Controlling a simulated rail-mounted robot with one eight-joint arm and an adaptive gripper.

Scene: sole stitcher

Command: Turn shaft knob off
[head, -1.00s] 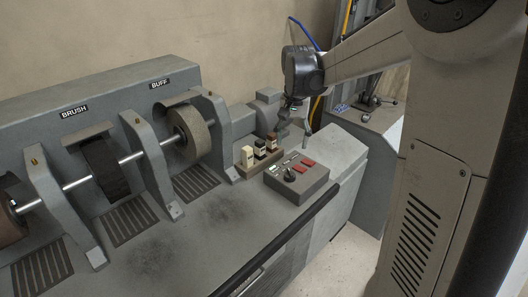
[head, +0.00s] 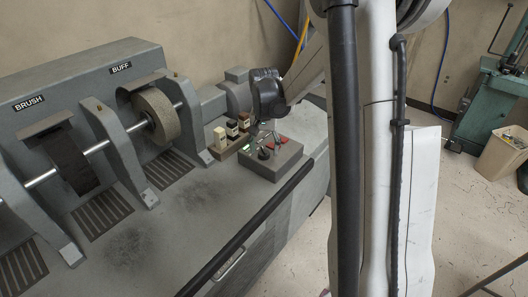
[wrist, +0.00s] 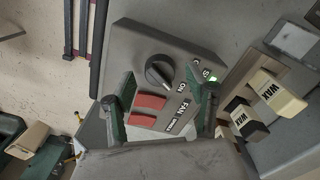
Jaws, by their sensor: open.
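The shaft knob (wrist: 160,71) is a round black dial with a pale pointer line on the grey control box (wrist: 178,48). In the head view the knob (head: 264,153) sits on top of the control box (head: 272,170) at the bench's right end. My gripper (wrist: 168,90) is open, with its two green-grey fingers spread on either side of the panel below the knob in the wrist view. No contact with the knob shows. In the head view my gripper (head: 268,134) hangs over the box, its fingertips partly hard to make out.
A green light (wrist: 212,78) glows at the panel's edge. A rack of wax blocks (head: 232,134) stands close by. The buff wheel (head: 157,114) is to the left; the bench front is clear.

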